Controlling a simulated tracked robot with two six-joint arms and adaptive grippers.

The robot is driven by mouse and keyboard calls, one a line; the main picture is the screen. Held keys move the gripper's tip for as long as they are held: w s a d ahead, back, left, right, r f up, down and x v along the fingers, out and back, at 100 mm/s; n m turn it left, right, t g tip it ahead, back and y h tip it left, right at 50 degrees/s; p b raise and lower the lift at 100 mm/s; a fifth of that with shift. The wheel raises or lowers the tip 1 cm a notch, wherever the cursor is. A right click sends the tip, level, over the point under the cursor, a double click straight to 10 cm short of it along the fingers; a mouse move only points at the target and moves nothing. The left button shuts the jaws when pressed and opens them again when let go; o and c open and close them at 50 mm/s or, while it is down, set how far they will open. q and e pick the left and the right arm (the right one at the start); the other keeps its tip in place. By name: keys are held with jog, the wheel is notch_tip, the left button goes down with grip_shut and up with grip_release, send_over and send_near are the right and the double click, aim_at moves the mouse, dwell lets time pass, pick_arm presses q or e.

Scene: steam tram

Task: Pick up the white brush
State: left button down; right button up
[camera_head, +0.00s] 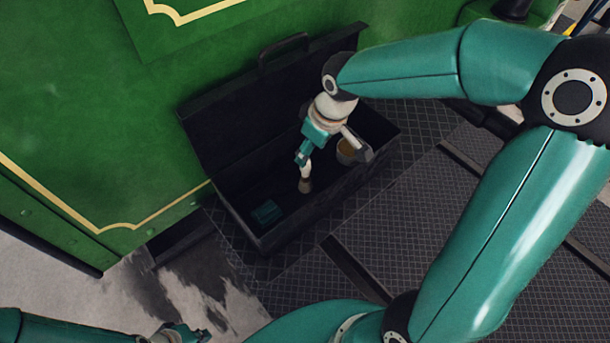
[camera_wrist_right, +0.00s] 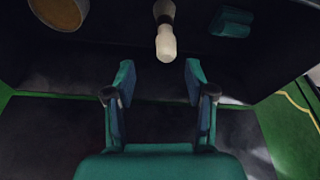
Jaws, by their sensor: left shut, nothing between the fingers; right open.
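The white brush (camera_head: 307,171) is in the open black toolbox, its pale handle toward my right gripper and its brownish bristle end away from it. The brush also shows at the top middle of the right wrist view (camera_wrist_right: 166,42). My right gripper (camera_head: 333,157) reaches down into the toolbox, open and empty. In the right wrist view my right gripper's (camera_wrist_right: 159,76) fingers stand apart, with the handle end just beyond the gap, not between them. My left gripper (camera_head: 180,333) is shut and empty at the bottom left edge of the head view, far from the toolbox.
The toolbox (camera_head: 330,192) has its lid (camera_head: 235,105) raised against the green tram side. A round tin with brown contents (camera_head: 347,150) and a small teal block (camera_head: 266,212) are also inside. Dark tread-plate floor (camera_head: 385,235) lies in front.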

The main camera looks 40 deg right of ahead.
aim_at(305, 175)
jog(key=shift+s+a+p+x, duration=0.15)
jog(key=shift+p+x, duration=0.05)
jog(key=shift+x, duration=1.25)
jog(key=shift+s+a+p+x, duration=0.1)
jog(key=shift+a+p+x, duration=0.1)
jog(key=shift+x, duration=1.25)
jog(key=shift+c, duration=0.3)
grip_shut()
